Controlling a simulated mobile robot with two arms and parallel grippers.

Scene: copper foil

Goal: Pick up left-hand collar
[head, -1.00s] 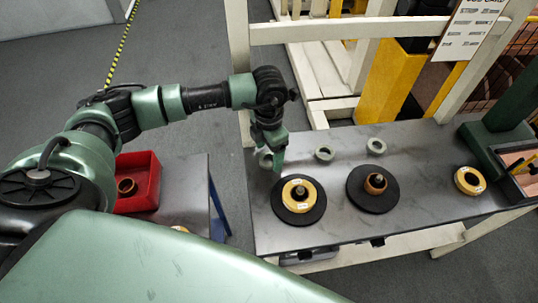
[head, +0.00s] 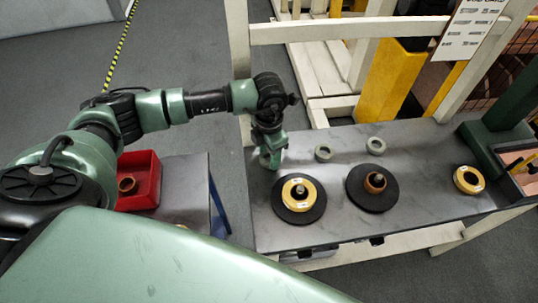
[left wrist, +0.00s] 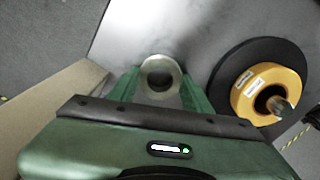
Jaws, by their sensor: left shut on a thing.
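The left-hand collar (left wrist: 177,82), a grey metal ring, sits between the fingers of my left gripper (left wrist: 162,90) in the left wrist view, its hole facing the camera. In the head view my left gripper (head: 270,160) is at the table's left end, pointing down and shut on this collar, which is mostly hidden there. I cannot tell whether the collar still touches the table. Two similar grey collars, a middle one (head: 323,160) and a right one (head: 376,152), stand on the table to the right. My right gripper is not in view.
A black disc (head: 318,212) with a yellow ring lies just in front of the gripper. Another black disc (head: 358,200) carries a copper-coloured ring. A yellow ring (head: 460,182) lies farther right. A red bin (head: 145,200) stands on a side table. A white frame post (head: 238,60) rises behind.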

